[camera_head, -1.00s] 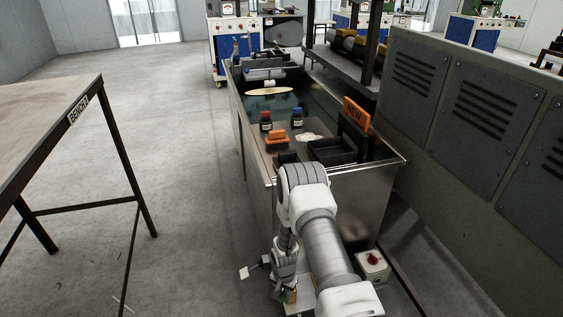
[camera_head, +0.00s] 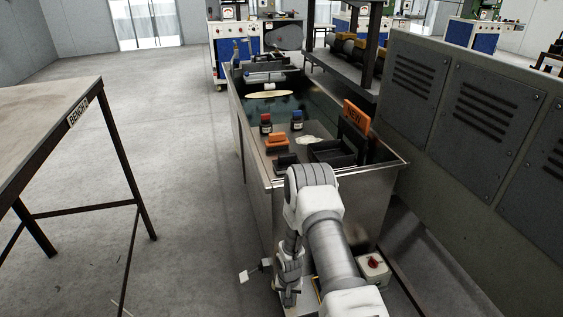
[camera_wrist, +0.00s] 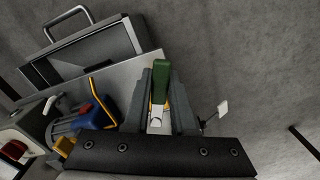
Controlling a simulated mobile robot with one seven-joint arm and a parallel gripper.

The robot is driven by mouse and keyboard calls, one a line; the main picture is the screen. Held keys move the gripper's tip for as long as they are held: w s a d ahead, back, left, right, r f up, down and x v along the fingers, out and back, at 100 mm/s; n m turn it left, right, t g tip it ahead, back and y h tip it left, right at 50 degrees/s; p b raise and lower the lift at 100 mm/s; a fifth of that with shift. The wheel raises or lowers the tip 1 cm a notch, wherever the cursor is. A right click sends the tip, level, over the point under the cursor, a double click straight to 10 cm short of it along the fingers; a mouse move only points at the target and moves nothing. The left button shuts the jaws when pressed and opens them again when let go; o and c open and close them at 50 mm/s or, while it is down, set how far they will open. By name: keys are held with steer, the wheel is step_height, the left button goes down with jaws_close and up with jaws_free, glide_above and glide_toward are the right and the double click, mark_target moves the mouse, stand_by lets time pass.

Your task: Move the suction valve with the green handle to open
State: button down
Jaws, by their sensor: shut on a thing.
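The green handle (camera_wrist: 160,82) of the suction valve is upright in the middle of the wrist view. My gripper (camera_wrist: 160,74) has one grey finger on each side of it and is shut on it. A pale metal part and a yellow part show below the handle between the fingers. The valve body is mostly hidden by the fingers and the dark gripper base. In the head view my gripper (camera_head: 287,298) is low at the near end of the metal tank, and my own arm hides the handle.
A blue motor with a red part (camera_wrist: 85,122) and a yellow bent bar (camera_wrist: 102,101) are left of my gripper. A white tag (camera_wrist: 222,108) stands close on the right. The metal tank (camera_head: 345,190) and a red-knob switch box (camera_head: 373,267) are near my arm.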

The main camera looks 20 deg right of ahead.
steer(key=shift+d+n, duration=0.25)
steer(key=shift+n, duration=0.15)
steer(key=shift+s+d+n, duration=0.15)
steer(key=shift+d+n, duration=0.3)
steer(key=shift+n, duration=0.55)
steer(key=shift+d, duration=0.1)
steer(key=shift+d+n+b, duration=0.15)
steer(key=shift+n+b, duration=0.2)
steer(key=shift+n, duration=0.05)
steer(key=c, duration=1.2)
jaws_free()
steer(key=shift+d+n, duration=0.1)
steer(key=shift+n, duration=0.2)
steer(key=o, duration=0.5)
steer(key=shift+o, duration=0.2)
